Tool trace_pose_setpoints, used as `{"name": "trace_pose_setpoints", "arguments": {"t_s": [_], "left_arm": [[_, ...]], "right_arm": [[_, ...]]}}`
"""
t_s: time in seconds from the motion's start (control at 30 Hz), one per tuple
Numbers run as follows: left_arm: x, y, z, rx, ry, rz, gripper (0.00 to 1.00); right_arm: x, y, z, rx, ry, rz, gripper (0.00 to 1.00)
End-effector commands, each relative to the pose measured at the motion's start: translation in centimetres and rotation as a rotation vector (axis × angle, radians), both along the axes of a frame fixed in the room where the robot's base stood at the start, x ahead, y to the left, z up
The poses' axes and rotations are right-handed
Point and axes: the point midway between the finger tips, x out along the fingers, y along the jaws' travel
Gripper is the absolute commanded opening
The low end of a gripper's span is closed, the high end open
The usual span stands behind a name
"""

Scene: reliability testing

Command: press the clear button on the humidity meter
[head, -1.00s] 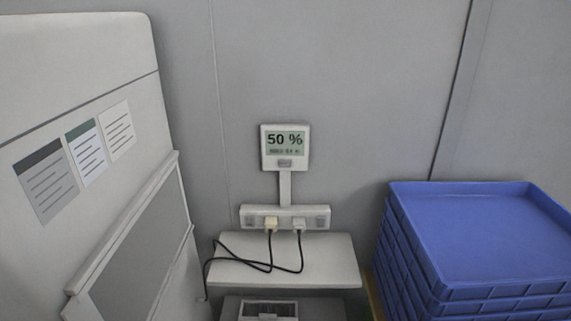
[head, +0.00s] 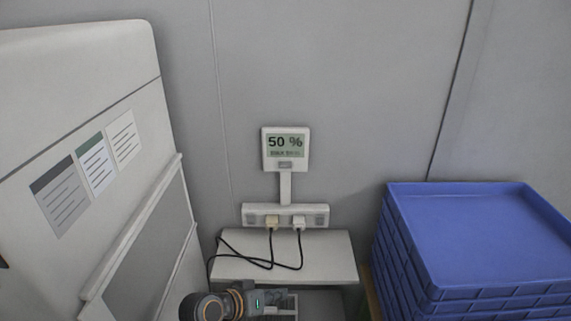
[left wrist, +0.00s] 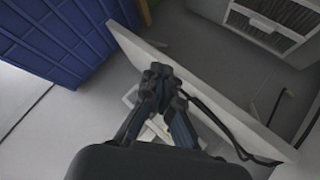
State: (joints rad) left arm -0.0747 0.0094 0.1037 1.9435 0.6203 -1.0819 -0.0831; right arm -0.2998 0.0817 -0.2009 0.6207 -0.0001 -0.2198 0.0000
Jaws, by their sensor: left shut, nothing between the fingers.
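The humidity meter (head: 286,140) is a small white box on the back wall in the head view, its screen reading 50 %. A small grey button (head: 286,165) sits below the screen. My left gripper (left wrist: 163,78) is shut and empty in the left wrist view, its dark fingertips together near the edge of a white shelf. In the head view my left arm shows at the bottom, below and left of the meter and well apart from it. The fingertips are not clear there. My right gripper is not in view.
A power strip (head: 285,215) with two plugs and black cables is below the meter, above a white shelf (head: 325,259). Stacked blue trays (head: 470,235) stand at right. A white cabinet (head: 75,95) with paper labels is at left. The wall around the meter is clear.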

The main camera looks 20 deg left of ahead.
Motion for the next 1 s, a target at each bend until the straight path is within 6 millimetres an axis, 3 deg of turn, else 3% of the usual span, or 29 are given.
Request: {"name": "trace_pose_setpoints", "arguments": {"t_s": [0.03,0.2,0.3,0.4,0.57,1.0], "left_arm": [[2.4,0.1,3.1,-0.071,-0.069,0.017,0.00],[7.9,0.8,12.3,-0.300,-0.268,0.059,0.00],[9.7,1.5,16.5,-0.403,-0.354,0.074,0.00],[10.7,2.1,19.4,-0.476,-0.413,0.084,0.00],[11.3,2.5,21.4,-0.528,-0.452,0.090,0.00],[11.7,2.7,21.4,-0.529,-0.454,0.091,0.00]], "right_arm": [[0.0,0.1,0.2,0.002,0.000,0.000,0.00],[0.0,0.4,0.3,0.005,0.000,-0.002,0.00],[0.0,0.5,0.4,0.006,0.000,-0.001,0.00],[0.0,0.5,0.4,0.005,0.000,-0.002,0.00],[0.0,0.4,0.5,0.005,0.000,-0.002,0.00],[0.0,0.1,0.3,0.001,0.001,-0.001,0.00]]}}
